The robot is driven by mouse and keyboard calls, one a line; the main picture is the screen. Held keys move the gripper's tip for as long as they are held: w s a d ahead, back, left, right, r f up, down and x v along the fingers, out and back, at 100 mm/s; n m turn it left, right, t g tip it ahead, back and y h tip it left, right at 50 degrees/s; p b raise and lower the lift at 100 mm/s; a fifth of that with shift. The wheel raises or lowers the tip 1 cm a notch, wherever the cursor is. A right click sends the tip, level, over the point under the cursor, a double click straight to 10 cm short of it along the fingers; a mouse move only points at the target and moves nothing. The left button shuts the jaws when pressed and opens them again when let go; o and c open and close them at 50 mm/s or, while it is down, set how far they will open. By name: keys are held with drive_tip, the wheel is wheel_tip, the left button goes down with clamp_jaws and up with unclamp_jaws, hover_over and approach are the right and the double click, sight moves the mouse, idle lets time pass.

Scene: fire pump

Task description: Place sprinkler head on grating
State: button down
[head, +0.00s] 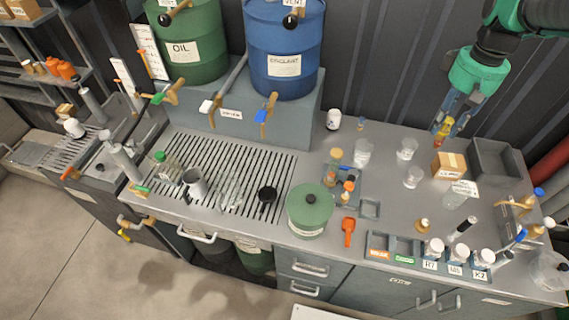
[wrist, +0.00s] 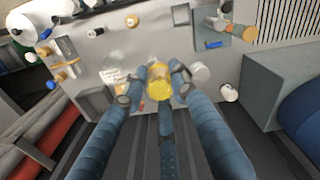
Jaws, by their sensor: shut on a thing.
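My gripper (head: 445,122) is shut on a small yellow-and-brass piece, which looks like the sprinkler head (head: 440,132). It hangs above the right back part of the counter, clear of the surface. In the wrist view the yellow end of the sprinkler head (wrist: 159,84) shows between my blue fingers. The grating (head: 245,160), a dark slotted panel in the counter, lies well to the left of my gripper. In the wrist view part of the grating (wrist: 286,20) shows at the top right corner.
A glass bottle (head: 165,168), a grey cup (head: 194,183) and a black-topped item (head: 267,195) stand on the grating; its middle back part is clear. Clear cups (head: 363,152), a white jar (head: 333,120) and a green lidded pot (head: 310,210) stand between. A cardboard box (head: 449,165) is below my gripper.

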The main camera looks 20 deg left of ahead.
drive_tip(key=w+a+n, duration=0.1)
drive_tip(key=a+n, duration=0.2)
drive_tip(key=a, duration=0.7)
drive_tip(key=w+a+n+p, duration=0.15)
drive_tip(key=a+n, duration=0.25)
drive_tip(key=a, duration=0.6)
drive_tip(key=w+a+n, duration=0.1)
drive_tip(key=a+n, duration=0.2)
drive_tip(key=a, duration=0.7)
drive_tip(key=s+a+n, duration=0.4)
drive_tip(key=a, duration=0.9)
drive_tip(key=s+a+n, duration=0.3)
drive_tip(key=s+a, duration=0.2)
drive_tip(key=a, duration=0.7)
wheel_tip(320, 180, down, 19)
drive_tip(key=shift+w+r, duration=0.2)
drive_tip(key=shift+d, duration=0.1)
wheel_tip(320, 180, down, 14)
drive_tip(key=shift+f+b, duration=0.1)
drive_tip(key=shift+b, duration=0.55)
drive_tip(key=shift+f, duration=0.1)
drive_tip(key=shift+f+b, duration=0.3)
drive_tip(key=shift+f, duration=1.55)
